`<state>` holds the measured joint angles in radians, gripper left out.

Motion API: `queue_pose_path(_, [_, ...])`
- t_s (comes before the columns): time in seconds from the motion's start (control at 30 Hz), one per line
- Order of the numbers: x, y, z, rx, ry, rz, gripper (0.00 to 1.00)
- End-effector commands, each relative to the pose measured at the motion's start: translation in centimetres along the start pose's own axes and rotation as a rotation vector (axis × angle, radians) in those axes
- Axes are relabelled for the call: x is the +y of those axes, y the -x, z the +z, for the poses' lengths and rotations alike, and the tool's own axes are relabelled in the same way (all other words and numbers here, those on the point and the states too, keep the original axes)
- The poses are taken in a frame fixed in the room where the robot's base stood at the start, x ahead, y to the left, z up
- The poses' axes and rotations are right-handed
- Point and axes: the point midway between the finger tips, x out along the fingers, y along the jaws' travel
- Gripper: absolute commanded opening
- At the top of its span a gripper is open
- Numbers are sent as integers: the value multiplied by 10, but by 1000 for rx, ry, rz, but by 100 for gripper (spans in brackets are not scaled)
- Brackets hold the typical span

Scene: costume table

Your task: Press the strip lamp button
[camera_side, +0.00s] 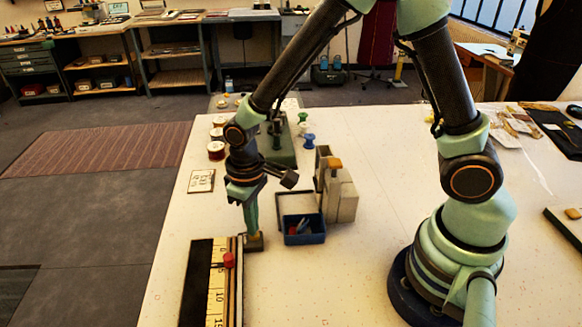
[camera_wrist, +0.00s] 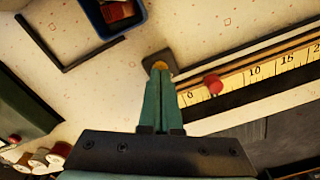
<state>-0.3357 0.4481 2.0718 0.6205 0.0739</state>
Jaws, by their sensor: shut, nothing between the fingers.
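The button, a small round yellow cap, shows just past my fingertips in the wrist view (camera_wrist: 163,67). It sits on a small dark block (camera_wrist: 150,59) at the end of the ruler strip. In the side view the block (camera_side: 256,242) stands at the strip's far end and the cap is hidden by my fingers. My gripper (camera_side: 251,231) points down at the block, its fingers shut and empty; in the wrist view the fingertips (camera_wrist: 159,72) overlap the cap's near edge. I cannot tell whether they touch it.
The numbered ruler strip (camera_side: 219,283) with a red knob (camera_side: 229,260) lies close by. A blue bin (camera_side: 304,238) and a beige machine (camera_side: 343,200) stand to the right. Thread spools (camera_side: 216,150) and a card (camera_side: 201,181) lie further back.

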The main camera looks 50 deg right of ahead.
Motion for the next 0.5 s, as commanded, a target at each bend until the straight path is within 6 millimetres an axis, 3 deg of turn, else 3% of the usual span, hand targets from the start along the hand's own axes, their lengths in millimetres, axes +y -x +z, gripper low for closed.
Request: queue_pose_path(0.5, [0, 29, 0, 0, 0, 0, 0])
